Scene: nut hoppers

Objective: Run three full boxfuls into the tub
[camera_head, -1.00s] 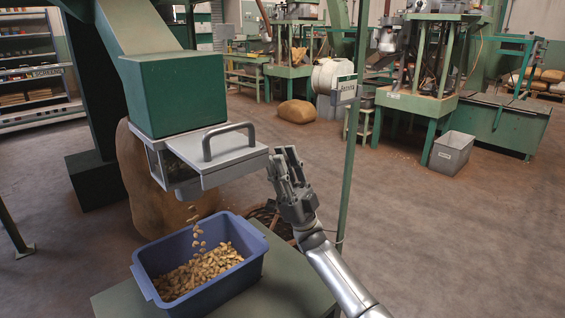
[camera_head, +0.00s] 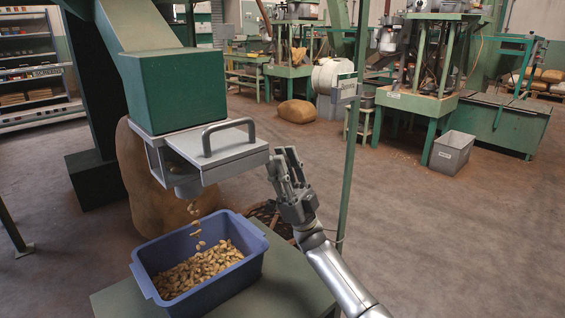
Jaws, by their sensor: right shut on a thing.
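A green hopper (camera_head: 178,92) stands at the left with a grey metal box (camera_head: 222,172) under it. The box has a dark grey bar handle (camera_head: 228,127) on top and a short round spout (camera_head: 188,188) below. A thin stream of nuts (camera_head: 195,232) falls from the spout into the blue tub (camera_head: 206,280), which holds a layer of nuts (camera_head: 198,270). My right gripper (camera_head: 286,166) is at the right end of the box, shut on its edge; the contact itself is hard to see. My left gripper is out of view.
The tub sits on a green stand (camera_head: 285,285). A thin green post (camera_head: 350,170) rises just right of my right gripper. A brown sack (camera_head: 150,190) stands behind the box. Open floor (camera_head: 440,240) lies to the right, with a grey bin (camera_head: 451,153) farther back.

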